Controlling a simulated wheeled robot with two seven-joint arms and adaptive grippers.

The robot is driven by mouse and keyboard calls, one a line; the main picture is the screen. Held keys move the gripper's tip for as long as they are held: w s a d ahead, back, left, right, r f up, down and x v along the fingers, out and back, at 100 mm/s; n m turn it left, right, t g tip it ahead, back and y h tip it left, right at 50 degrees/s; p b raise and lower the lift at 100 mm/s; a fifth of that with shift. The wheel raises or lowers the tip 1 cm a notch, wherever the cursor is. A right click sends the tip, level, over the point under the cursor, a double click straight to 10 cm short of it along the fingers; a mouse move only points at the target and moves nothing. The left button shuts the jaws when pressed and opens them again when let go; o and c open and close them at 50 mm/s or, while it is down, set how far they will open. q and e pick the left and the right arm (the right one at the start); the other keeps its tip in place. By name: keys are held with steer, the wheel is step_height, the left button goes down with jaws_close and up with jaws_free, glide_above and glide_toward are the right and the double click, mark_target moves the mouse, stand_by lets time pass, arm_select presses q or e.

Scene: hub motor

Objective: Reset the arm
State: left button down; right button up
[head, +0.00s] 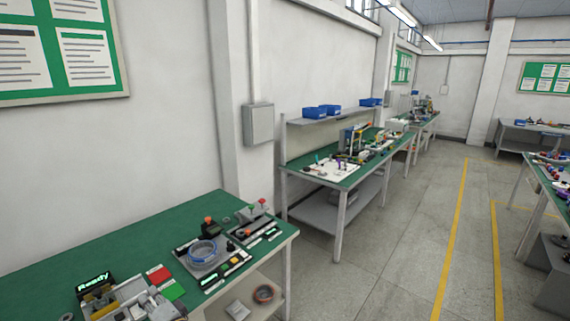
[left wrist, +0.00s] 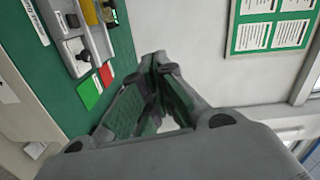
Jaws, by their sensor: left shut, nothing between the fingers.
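My left gripper (head: 158,303) shows at the bottom edge of the head view, over the near part of the green-topped bench (head: 60,250), close to a grey fixture. Most of my left arm is cut off by the frame. In the left wrist view the left gripper (left wrist: 160,62) has its fingertips together with nothing between them. The wrist view looks along the bench edge toward the white wall. My right gripper is in neither view.
Near the gripper are a "Ready" display (head: 95,283), a red card (head: 158,273) and a green card (head: 172,290). A blue-ringed coil (head: 203,250) sits on a plate farther right. A second workbench (head: 345,180) stands beyond. Open floor (head: 400,250) lies to the right.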

arm_select(q)
steer(key=w+d+f+m+h, duration=0.15)
steer(key=d+f+h, duration=0.4)
steer(key=f, duration=0.55)
steer(key=w+d+f+h, duration=0.35)
steer(key=d+f, duration=0.25)
steer(key=f, duration=0.4)
steer(key=s+d+f+n+g+h, duration=0.1)
steer(key=s+d+f+h, duration=0.3)
steer(key=f, duration=0.6)
steer(key=s+d+f+n+g, duration=0.1)
steer(key=s+d+f, duration=0.1)
steer(key=s+f, duration=0.5)
steer(key=s+f+n+g+h+p, duration=0.2)
steer(key=s+f+g, duration=0.2)
steer(key=s+f, duration=1.35)
steer(key=s+a+f+g+p, duration=0.1)
steer(key=s+a+g, duration=0.1)
steer(key=s, duration=0.9)
steer(key=s+a+f+g+y+p, duration=0.1)
steer(key=s+a, duration=0.3)
steer(key=s, duration=0.8)
steer(key=shift+f+n+g+p, duration=0.45)
steer(key=shift+f+g+p, duration=0.05)
steer(key=shift+f+p, duration=0.25)
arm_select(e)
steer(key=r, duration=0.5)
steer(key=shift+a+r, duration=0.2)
